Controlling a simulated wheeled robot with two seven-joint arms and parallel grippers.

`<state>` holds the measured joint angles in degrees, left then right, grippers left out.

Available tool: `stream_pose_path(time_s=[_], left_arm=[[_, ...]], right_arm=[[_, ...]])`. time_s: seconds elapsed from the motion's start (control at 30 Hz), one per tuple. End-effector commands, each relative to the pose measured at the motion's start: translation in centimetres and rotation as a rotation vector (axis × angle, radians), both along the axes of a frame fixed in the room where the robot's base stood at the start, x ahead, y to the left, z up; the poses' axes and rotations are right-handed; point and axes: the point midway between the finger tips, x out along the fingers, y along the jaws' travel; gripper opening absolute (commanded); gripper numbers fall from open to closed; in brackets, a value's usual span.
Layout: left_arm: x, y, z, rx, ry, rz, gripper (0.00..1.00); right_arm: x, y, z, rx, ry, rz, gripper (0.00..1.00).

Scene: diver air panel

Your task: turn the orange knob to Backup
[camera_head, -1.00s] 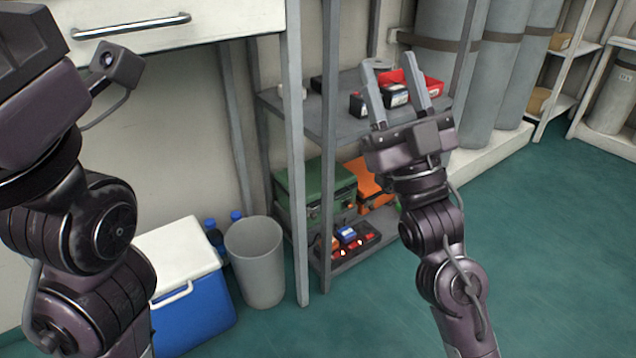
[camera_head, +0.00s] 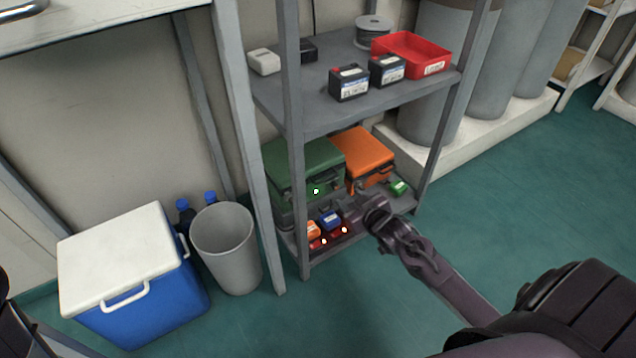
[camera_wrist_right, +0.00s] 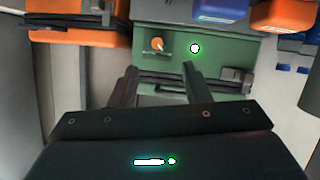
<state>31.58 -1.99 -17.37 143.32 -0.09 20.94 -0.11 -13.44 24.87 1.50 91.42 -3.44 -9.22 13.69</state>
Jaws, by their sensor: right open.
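The orange knob (camera_wrist_right: 157,44) is small and round and sits on the front of a green case (camera_wrist_right: 220,60) in the right wrist view, left of a bright green-white light (camera_wrist_right: 195,48). The green case also shows on the lower shelf in the head view (camera_head: 305,153); I cannot make out the knob there. My right gripper (camera_wrist_right: 159,70) is open and empty, its fingers pointing at the case front with the knob between and beyond their tips. In the head view my right gripper (camera_head: 347,208) reaches low into the shelf. My left gripper is out of view.
An orange case (camera_head: 368,150) stands beside the green one. In front lie a blue block (camera_head: 331,220), an orange block and red lights. The upper shelf (camera_head: 310,120) holds black boxes and a red tray (camera_head: 412,55). A grey bin (camera_head: 226,250) and cooler (camera_head: 110,235) stand left.

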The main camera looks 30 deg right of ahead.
Motion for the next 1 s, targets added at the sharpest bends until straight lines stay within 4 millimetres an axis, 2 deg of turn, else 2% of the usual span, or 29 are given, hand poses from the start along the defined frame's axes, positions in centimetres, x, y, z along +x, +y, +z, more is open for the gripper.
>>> stream_pose_path(time_s=[0.03,0.17,0.4,0.53,0.7,0.93,1.0], left_arm=[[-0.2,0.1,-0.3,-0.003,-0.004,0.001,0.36],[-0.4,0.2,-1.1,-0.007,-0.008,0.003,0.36],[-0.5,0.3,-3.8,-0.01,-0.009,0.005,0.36],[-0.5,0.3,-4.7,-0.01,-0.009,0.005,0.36],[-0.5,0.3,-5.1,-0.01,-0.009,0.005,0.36],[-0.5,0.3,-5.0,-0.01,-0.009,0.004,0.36],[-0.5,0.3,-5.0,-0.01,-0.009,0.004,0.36]], right_arm=[[0.0,-0.4,-0.7,-0.003,0.012,-0.008,0.43],[1.3,-0.6,-1.5,-0.003,0.014,-0.012,0.43],[4.9,-0.7,-3.0,-0.003,0.011,-0.011,0.43],[6.2,-0.7,-3.4,-0.003,0.011,-0.01,0.43],[7.0,-0.7,-3.4,-0.003,0.012,-0.01,0.43],[7.0,-0.7,-3.4,-0.002,0.013,-0.01,0.43],[7.0,-0.7,-3.4,-0.002,0.013,-0.01,0.37]])
